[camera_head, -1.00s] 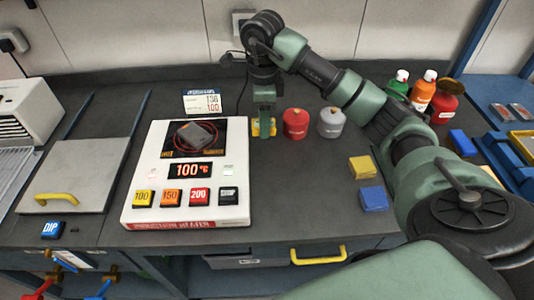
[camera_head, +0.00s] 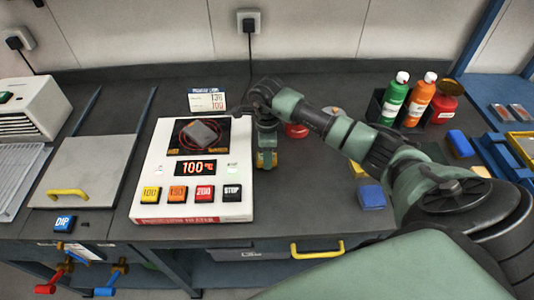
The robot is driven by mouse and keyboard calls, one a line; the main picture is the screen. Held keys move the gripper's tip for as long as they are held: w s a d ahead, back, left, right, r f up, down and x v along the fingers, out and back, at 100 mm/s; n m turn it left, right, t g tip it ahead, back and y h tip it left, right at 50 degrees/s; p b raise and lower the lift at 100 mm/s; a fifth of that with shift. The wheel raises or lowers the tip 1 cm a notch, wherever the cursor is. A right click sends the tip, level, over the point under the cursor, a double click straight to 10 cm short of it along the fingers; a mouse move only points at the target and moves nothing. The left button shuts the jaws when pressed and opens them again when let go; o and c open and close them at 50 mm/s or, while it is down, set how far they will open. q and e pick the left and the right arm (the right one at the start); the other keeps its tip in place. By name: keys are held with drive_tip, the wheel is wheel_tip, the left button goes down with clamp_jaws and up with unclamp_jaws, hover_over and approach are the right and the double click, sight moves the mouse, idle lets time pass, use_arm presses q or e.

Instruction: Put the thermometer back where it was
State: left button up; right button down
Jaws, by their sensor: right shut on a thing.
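My right gripper (camera_head: 267,150) points down just right of the white heater. It is shut on a small yellow thing (camera_head: 267,160), which I take to be the thermometer; the fingers hide much of it. The white heater (camera_head: 150,208) has a lit display reading 100 °C and a row of coloured buttons. A grey block with a red ring or cord around it (camera_head: 203,133) lies on its dark top plate. A small white card or readout (camera_head: 207,101) stands behind the heater. My left gripper is not in view.
A red canister (camera_head: 296,131) is partly hidden behind my right arm. A blue block (camera_head: 372,197) lies to the right. Green (camera_head: 395,98) and orange (camera_head: 421,98) bottles stand behind the arm.

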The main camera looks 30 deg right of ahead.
drive_tip(key=shift+f, duration=0.1)
drive_tip(key=c, duration=0.8)
unclamp_jaws()
drive_tip(key=shift+o, duration=0.2)
drive_tip(key=shift+r, duration=0.3)
wheel_tip(320, 180, up, 12)
drive_tip(key=b, duration=0.3)
drive_tip(key=shift+f+b, duration=0.15)
drive_tip(key=shift+b, duration=0.25)
